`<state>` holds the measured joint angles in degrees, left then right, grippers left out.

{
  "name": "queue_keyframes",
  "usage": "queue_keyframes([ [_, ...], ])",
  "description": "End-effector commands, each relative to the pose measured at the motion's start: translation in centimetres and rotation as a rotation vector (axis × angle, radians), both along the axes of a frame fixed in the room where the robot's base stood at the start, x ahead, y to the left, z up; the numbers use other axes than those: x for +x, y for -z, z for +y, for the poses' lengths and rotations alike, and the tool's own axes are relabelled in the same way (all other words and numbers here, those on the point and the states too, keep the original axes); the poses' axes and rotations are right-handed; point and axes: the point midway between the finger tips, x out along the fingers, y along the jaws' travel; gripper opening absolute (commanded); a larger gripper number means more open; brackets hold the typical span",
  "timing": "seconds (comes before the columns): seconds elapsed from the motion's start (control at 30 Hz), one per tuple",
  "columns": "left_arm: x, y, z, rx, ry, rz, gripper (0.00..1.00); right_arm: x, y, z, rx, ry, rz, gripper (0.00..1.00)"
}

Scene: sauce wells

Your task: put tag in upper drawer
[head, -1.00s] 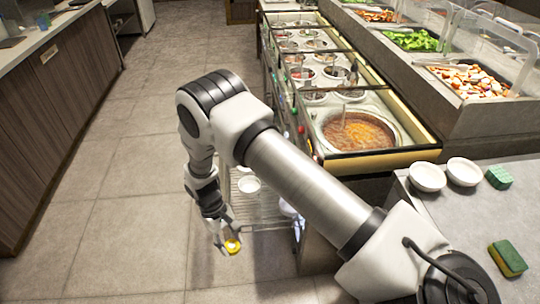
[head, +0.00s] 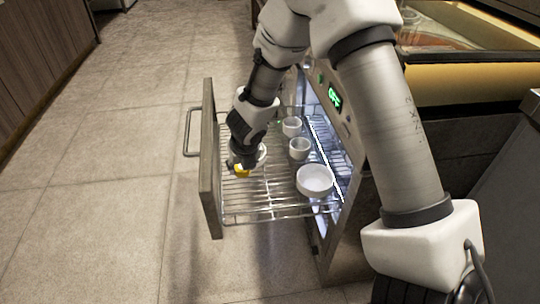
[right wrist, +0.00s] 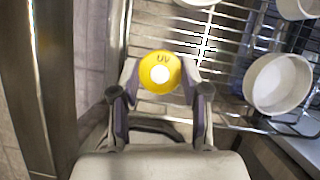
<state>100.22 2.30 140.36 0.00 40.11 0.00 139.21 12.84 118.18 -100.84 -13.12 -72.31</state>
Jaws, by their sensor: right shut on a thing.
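A round yellow tag (right wrist: 160,72) with a pale centre and dark letters is between the fingertips of my right gripper (right wrist: 158,90). In the head view the tag (head: 242,171) shows as a small yellow patch under the right gripper (head: 243,165). The right gripper is shut on the tag and is over the open drawer, near its front panel. The drawer (head: 209,165) is pulled out and has a wire rack floor. Whether the tag touches the rack I cannot tell. My left gripper is not in view.
The drawer's front panel carries a bar handle (head: 190,132). The rack's near left part is bare. Open tiled floor lies left.

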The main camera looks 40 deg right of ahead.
Motion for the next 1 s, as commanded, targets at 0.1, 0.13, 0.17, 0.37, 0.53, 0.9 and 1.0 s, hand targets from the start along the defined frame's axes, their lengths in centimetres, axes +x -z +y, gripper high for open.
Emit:
queue_keyframes([
  [0.1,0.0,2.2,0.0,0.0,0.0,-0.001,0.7,-0.1,2.1,0.2,-0.002,-0.059,0.0,0.16],
  [0.13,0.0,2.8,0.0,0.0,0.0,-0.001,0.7,-0.1,2.8,0.2,-0.001,-0.062,0.001,0.16],
  [0.17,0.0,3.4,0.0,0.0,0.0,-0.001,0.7,-0.1,3.6,0.2,-0.001,-0.061,0.001,0.16],
  [0.37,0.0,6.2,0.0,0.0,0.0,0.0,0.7,-0.1,7.0,0.2,-0.002,-0.058,0.001,0.16],
  [0.53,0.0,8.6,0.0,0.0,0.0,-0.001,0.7,-0.1,9.9,0.2,-0.003,-0.056,0.001,0.16],
  [0.9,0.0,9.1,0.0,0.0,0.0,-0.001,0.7,-0.1,10.5,0.1,-0.002,-0.054,-0.001,0.11],
  [1.0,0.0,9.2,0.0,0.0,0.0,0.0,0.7,-0.1,10.6,0.1,-0.002,-0.054,-0.001,0.52],
])
